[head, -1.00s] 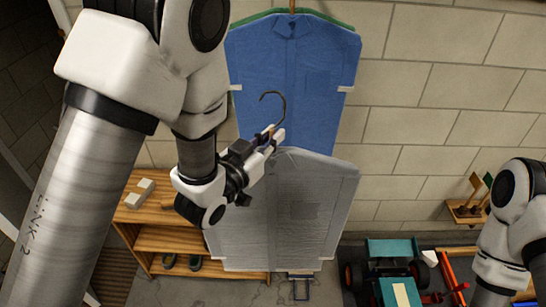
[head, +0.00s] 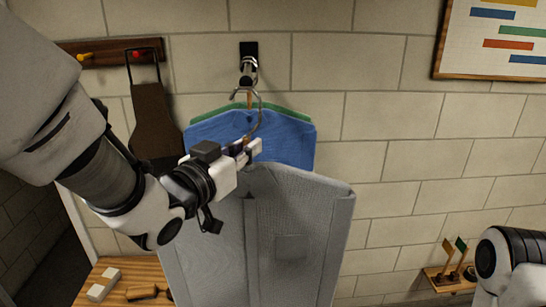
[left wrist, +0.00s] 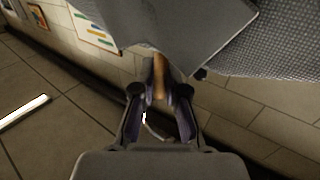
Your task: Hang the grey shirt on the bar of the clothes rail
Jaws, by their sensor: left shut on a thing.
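The grey shirt (head: 210,245) hangs upright on a hanger with a dark metal hook (head: 261,118). My left gripper (head: 250,152) is shut on the hanger's neck just above the collar. In the left wrist view, the fingers (left wrist: 160,98) close on a wooden piece (left wrist: 159,75), with grey cloth (left wrist: 190,40) beyond. The clothes rail's bar (head: 247,68) juts from a dark wall plate above the gripper. The hanger hook is below the bar's tip; whether they touch I cannot tell. My right gripper is out of view.
A blue shirt (head: 285,140) and a green shirt (head: 207,117) hang from the rail behind the grey one. A wooden bench (head: 125,272) stands below.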

